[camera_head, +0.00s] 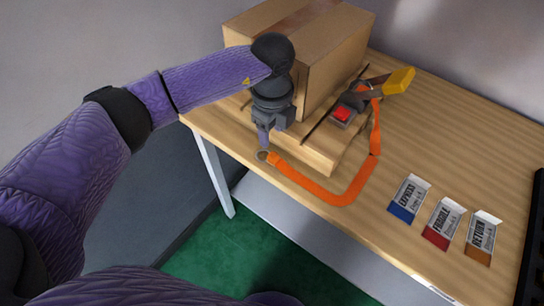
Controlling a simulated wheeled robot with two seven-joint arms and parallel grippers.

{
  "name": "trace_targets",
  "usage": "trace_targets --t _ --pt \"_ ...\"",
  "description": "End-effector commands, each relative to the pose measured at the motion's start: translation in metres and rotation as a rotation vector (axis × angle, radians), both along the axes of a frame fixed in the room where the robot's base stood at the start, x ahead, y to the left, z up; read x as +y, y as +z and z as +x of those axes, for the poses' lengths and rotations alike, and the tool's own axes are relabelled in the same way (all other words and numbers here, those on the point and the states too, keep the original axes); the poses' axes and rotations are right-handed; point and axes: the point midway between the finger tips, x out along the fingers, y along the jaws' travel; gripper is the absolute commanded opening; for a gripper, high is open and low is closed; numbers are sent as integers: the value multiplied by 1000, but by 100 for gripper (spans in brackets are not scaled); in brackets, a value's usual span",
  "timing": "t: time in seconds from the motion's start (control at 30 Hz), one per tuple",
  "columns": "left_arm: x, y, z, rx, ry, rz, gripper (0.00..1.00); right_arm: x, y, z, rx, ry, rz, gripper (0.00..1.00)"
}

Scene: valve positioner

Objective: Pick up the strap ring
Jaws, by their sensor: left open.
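The strap ring (262,156) is a small metal ring at the end of an orange strap (335,198), close to the table's front edge. The strap curves right and then up to a ratchet buckle with a red button (342,114) and a yellow handle (398,80). My left gripper (264,140) is open and points down just above the ring. The gap between its fingers is hard to make out. Whether the fingers touch the ring cannot be told. My right gripper is not in view.
A cardboard box (335,50) stands on a wooden pallet (318,155) behind the gripper. Three small label cards, blue (402,212), red (437,238) and orange (479,255), lie on the right of the wooden table (440,135). A dark object (534,250) stands at the right edge.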

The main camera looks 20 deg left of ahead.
Motion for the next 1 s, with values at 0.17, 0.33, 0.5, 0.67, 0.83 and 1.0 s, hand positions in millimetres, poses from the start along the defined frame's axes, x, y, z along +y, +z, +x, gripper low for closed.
trace_targets --t 0.17,0.33,0.5,0.67,0.83,1.0 --pt "0 -37 -1 4 -4 -3 54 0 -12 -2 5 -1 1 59" --pt "1 -69 -1 5 -5 -5 54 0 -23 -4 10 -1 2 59" --pt "0 -84 -1 2 -7 -8 54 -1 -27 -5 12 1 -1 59" --pt "0 -82 -1 1 -7 -8 46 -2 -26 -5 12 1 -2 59" --pt "0 -82 -1 1 -7 -8 10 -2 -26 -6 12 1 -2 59" --pt "0 -82 0 1 -7 -8 0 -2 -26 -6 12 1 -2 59"
